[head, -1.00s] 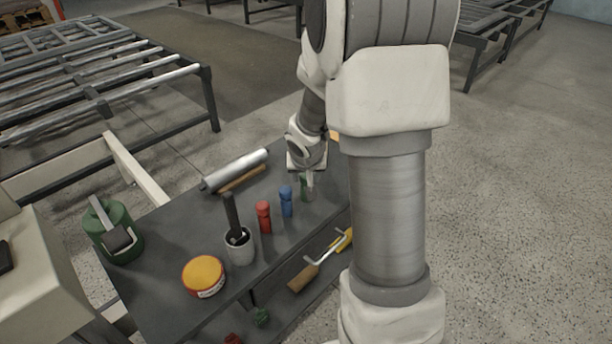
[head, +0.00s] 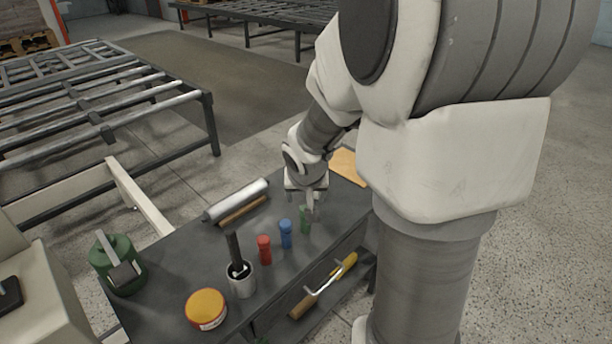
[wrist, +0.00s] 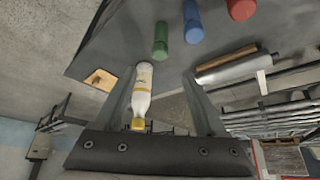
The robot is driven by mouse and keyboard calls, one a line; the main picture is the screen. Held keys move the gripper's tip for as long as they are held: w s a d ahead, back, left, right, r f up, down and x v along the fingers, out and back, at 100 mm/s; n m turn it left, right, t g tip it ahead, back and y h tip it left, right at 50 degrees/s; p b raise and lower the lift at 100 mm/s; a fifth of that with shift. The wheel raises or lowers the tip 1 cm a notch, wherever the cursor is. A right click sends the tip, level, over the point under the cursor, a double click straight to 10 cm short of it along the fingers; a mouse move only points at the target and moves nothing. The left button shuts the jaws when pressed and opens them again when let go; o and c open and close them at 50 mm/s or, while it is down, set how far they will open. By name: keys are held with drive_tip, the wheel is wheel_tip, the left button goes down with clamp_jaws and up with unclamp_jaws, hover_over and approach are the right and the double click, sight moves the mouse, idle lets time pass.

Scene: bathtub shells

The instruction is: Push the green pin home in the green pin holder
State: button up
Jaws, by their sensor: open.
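The green pin and its holder show as one small green upright piece (head: 306,220) on the dark bench, at the right end of a row; I cannot make out where pin and holder meet. It also shows in the wrist view (wrist: 160,41), upside down, beyond the fingertips. My gripper (head: 304,204) is just above and beside this green piece in the head view, partly overlapping it. In the wrist view my gripper (wrist: 160,75) has its fingers spread, with nothing held between them.
A blue piece (head: 286,234) and a red piece (head: 264,250) stand left of the green one. A cup with a dark handle (head: 241,283), a yellow-lidded tin (head: 206,309) and a silver roller (head: 236,200) share the bench. A white bottle (wrist: 142,95) stands beyond the fingers.

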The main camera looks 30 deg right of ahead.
drive_tip(key=p+v, duration=0.1)
drive_tip(key=v, duration=0.5)
drive_tip(key=shift+s+r+p, duration=0.2)
drive_tip(key=shift+r+p, duration=0.1)
drive_tip(key=shift+p, duration=0.1)
drive_tip(key=s+a+r+n+y+p, duration=0.1)
drive_tip(key=s+a+r+p, duration=0.3)
drive_tip(key=s+r, duration=0.4)
drive_tip(key=s+a+r+n+y+p, duration=0.1)
drive_tip(key=s+a+r+n+p, duration=0.3)
drive_tip(key=s+r, duration=0.4)
wheel_tip(320, 180, up, 3)
drive_tip(key=a+p, duration=0.1)
drive_tip(key=a, duration=0.1)
drive_tip(key=shift+s+a+y, duration=0.3)
drive_tip(key=shift+s, duration=0.1)
drive_tip(key=shift+r, duration=0.1)
